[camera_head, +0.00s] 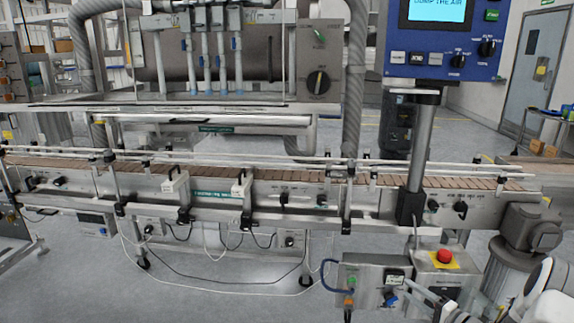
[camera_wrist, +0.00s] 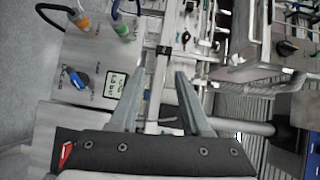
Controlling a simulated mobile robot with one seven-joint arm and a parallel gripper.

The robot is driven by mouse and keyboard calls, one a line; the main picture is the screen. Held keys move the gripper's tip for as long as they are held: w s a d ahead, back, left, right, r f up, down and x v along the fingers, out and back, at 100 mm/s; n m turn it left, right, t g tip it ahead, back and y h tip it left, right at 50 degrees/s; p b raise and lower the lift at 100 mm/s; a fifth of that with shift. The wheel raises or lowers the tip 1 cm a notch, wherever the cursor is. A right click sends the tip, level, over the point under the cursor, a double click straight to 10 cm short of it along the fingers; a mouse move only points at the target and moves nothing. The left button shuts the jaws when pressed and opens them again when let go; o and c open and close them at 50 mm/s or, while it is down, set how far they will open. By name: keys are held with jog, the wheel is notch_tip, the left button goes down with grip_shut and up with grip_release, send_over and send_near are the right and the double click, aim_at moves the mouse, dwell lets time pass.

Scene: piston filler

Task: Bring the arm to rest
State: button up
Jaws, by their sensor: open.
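My gripper (camera_wrist: 158,82) shows in the wrist view with its two grey fingers apart and nothing between them. The fingers point toward the conveyor's metal frame and a grey control box (camera_wrist: 60,120) with a blue knob (camera_wrist: 75,78). I cannot tell how far the fingertips are from the box. In the head view my white arm (camera_head: 548,298) comes in at the lower right corner, near the front control boxes. The gripper's fingers are hard to make out there.
A conveyor (camera_head: 300,182) with guide rails runs across the head view. A box with a red emergency button (camera_head: 445,257) and a grey switch box (camera_head: 362,280) stand in front of it. A blue screen panel (camera_head: 440,50) is on a post above. Cables lie on the floor; the lower left floor is clear.

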jog(key=s+a+r+n+g+y, duration=0.3)
jog(key=a+r+n+g, duration=0.35)
jog(key=a+r, duration=0.75)
jog(key=s+a+r+n+g+h, duration=0.3)
jog(key=s+a+r+g, duration=0.4)
jog(key=s+a, duration=0.45)
jog(key=s+r+n+t+h, duration=0.15)
jog(key=s+r+h, duration=0.25)
jog(key=s, duration=0.5)
jog(key=s+r+n+t+h, duration=0.15)
jog(key=s+r+h, duration=0.25)
jog(key=s, duration=0.5)
notch_tip(320, 180, up, 17)
jog(key=p, duration=1.6)
jog(key=shift+d+f+t+p, duration=0.2)
jog(key=shift+d+t+p, duration=0.15)
jog(key=shift+t+p, duration=0.1)
jog(key=shift+a, duration=0.15)
